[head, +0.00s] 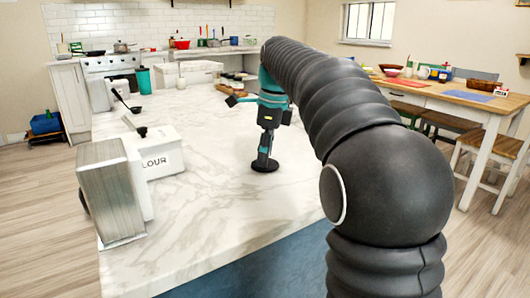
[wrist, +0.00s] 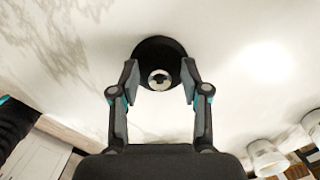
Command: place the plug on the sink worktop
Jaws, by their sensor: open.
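The plug (head: 265,166) is a black disc with a small silver knob. It lies flat on the white marble worktop (head: 215,195), and it also shows in the wrist view (wrist: 157,50). My gripper (head: 266,152) points straight down over the plug. In the wrist view my gripper (wrist: 160,72) has its two fingers apart, one on each side of the silver knob (wrist: 159,79), with a gap to it. The fingertips overlap the disc's edges in that view; whether they touch it I cannot tell. No sink shows clearly in either view.
A flour box (head: 160,152) and a metal-sided block (head: 112,195) stand on the worktop's left. A teal cup (head: 143,80) and small jars (head: 232,83) stand farther back. The marble around the plug is clear. A wooden table (head: 460,95) stands apart on the right.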

